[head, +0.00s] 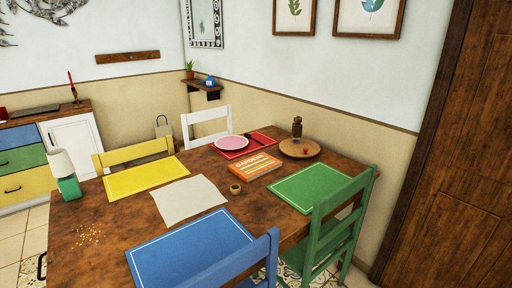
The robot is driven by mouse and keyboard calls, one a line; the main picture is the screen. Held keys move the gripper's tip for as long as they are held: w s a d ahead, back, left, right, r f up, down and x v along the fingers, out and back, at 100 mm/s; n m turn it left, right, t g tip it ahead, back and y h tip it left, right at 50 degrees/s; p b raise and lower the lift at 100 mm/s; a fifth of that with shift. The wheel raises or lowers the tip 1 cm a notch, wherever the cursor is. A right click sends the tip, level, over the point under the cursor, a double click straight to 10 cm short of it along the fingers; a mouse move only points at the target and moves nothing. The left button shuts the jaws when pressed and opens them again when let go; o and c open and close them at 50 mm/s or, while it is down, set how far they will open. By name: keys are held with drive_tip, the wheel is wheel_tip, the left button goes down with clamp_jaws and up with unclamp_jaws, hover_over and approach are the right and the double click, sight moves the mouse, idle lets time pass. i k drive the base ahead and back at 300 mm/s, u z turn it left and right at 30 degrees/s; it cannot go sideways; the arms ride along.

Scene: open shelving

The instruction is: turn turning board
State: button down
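A round wooden board (287,151), which looks like the turning board, lies flat on the far right part of the wooden table, near the wall. A dark brown carved or turned object (297,127) stands upright at its back edge. A small red item (306,151) sits on the board's right part. My gripper is not in view, and nothing of mine is seen touching the board.
An orange book (255,166), a pink plate (232,143) on a red mat and a green mat (308,188) lie near the board. A green chair (325,235), blue chair (225,270), yellow chair (135,153) and white chair (207,122) surround the table (95,212).

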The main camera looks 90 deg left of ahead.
sight(308, 148)
drive_tip(key=u, duration=1.3)
drive_tip(key=i, duration=1.6)
drive_tip(key=u, duration=1.45)
drive_tip(key=i, duration=0.5)
drive_tip(key=z, duration=0.1)
